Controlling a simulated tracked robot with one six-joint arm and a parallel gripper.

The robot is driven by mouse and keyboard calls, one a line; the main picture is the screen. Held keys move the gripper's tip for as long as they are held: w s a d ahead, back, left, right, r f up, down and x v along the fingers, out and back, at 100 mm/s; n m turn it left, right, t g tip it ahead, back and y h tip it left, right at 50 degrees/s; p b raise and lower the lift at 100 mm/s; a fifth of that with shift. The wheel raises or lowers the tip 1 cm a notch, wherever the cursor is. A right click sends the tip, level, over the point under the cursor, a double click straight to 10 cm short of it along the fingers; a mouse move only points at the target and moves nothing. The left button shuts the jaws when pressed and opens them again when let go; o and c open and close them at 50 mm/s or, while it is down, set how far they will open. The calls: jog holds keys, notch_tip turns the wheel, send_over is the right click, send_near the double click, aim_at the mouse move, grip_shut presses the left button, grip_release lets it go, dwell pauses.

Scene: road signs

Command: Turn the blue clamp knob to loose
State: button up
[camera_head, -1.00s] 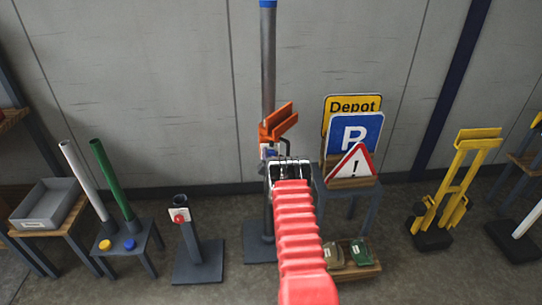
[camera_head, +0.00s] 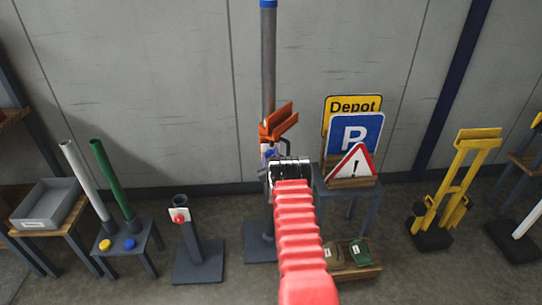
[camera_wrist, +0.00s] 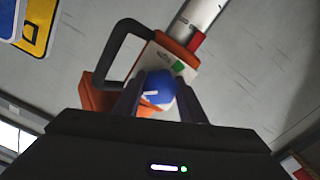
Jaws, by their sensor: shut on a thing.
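The blue clamp knob (camera_wrist: 160,86) sits on a pale plate (camera_wrist: 158,56) of the orange clamp (camera_wrist: 96,95). Its white pointer line faces left in the wrist view, away from the green mark (camera_wrist: 179,67) on the plate. My gripper (camera_wrist: 159,100) is shut on the knob, one dark finger on each side. In the head view the orange clamp (camera_head: 279,122) is on the grey post (camera_head: 268,70), and my gripper (camera_head: 289,168) is just below it, covering most of the knob.
Road signs (camera_head: 354,135) stand on a small table close right of the post. A grey stand with a red knob (camera_head: 180,216) and a stool with two tubes are to the left. A low crate (camera_head: 355,270) lies beside my arm.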

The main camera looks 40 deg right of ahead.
jog(key=n, duration=0.5)
jog(key=shift+n, duration=2.5)
jog(key=shift+d+r, duration=0.1)
jog(key=o, duration=1.1)
jog(key=shift+c, duration=0.2)
jog(key=shift+s, duration=0.15)
jog(key=v, duration=1.3)
jog(key=shift+s+a, duration=0.2)
jog(key=shift+a, duration=0.15)
